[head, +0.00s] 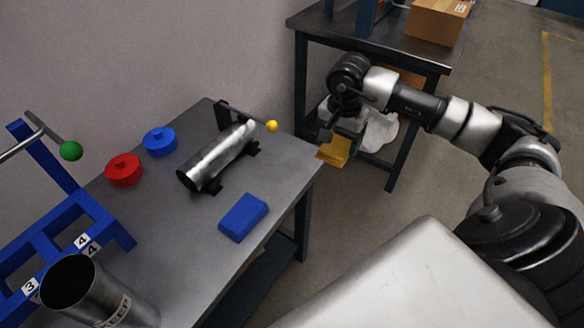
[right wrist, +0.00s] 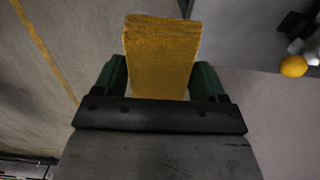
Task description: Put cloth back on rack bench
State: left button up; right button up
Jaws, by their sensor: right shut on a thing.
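My right gripper (head: 340,138) is shut on a yellow cloth (head: 334,152), a stiff, block-like piece, held in the air just off the right end of the grey bench. In the right wrist view the cloth (right wrist: 161,55) sits between the two green fingers of the gripper (right wrist: 160,78) and sticks out past them. The grey bench (head: 185,255) carries a blue rack (head: 62,222) at its left end. A second dark bench (head: 330,28) stands at the back, with blue uprights on it. My left gripper is not in view.
On the grey bench are a metal tube (head: 217,155) on black supports, red (head: 123,170) and blue (head: 160,141) caps, a blue block (head: 243,217) and a metal cup (head: 95,295). A yellow-knobbed lever (head: 271,126) stands near its right end. A cardboard box (head: 437,20) sits on the back bench.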

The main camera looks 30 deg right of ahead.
send_over(290, 171)
notch_tip(290, 171, down, 7)
jog(key=shift+s+r+p, duration=0.1)
jog(key=shift+p, duration=0.2)
notch_tip(290, 171, down, 4)
jog(key=shift+f, duration=0.1)
jog(key=o, duration=0.8)
